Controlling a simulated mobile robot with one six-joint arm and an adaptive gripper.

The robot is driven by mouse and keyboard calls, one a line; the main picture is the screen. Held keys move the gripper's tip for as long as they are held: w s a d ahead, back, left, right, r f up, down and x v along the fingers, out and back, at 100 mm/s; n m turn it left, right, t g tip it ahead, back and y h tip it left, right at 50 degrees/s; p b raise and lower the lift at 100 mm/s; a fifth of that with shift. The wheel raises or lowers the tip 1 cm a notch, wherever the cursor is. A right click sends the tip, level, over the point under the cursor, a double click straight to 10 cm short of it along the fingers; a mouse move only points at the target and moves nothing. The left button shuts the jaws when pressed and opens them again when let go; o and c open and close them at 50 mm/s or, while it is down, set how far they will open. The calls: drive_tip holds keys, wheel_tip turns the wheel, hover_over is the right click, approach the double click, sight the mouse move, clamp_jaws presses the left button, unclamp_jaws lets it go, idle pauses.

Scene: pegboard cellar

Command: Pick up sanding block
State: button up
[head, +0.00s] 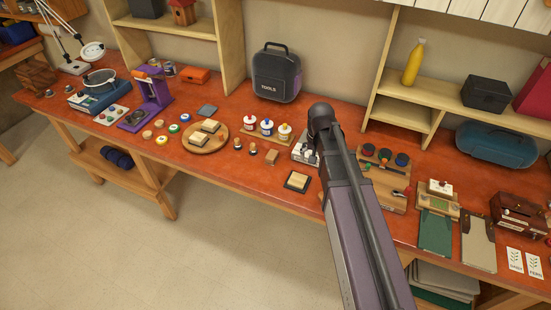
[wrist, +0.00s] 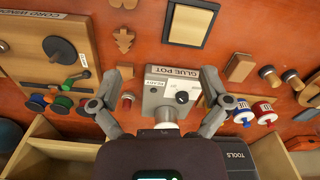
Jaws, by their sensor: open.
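A small tan block (head: 271,157) lies on the red-brown bench, left of my arm in the head view. It may be the sanding block, but I cannot be sure. The same block (wrist: 239,67) shows right of the glue pot in the wrist view. My gripper (wrist: 168,72) is open and empty, its fingers spread to either side of the grey glue pot (wrist: 158,97). The tan block is outside the fingers, just past the right one. In the head view, my arm hides the gripper and part of the glue pot (head: 304,152).
A framed square pad (head: 297,181) lies near the bench's front edge. Two stamps stand left of the tan block. Glue bottles (head: 267,126) stand behind it. A round board (head: 205,147) with cream blocks is further left. A dark tools case (head: 276,74) stands at the back.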

drive_tip(key=w+a+m, duration=0.2)
drive_tip(key=w+a, duration=1.2)
drive_tip(key=a, duration=0.1)
drive_tip(key=shift+w, duration=0.2)
drive_tip(key=shift+f, duration=0.25)
drive_tip(key=b, duration=0.9)
hover_over(272, 155)
drive_tip(key=f, duration=0.8)
drive_tip(key=shift+w+d+f, duration=0.2)
drive_tip(key=shift+s+a+f+b, duration=0.1)
drive_tip(key=shift+a+f+b, duration=0.05)
drive_tip(key=shift+f+b, duration=1.15)
drive_tip(key=shift+a+f+b, duration=0.1)
drive_tip(key=shift+f+b, duration=1.1)
drive_tip(key=shift+f, duration=0.1)
drive_tip(key=c, duration=1.2)
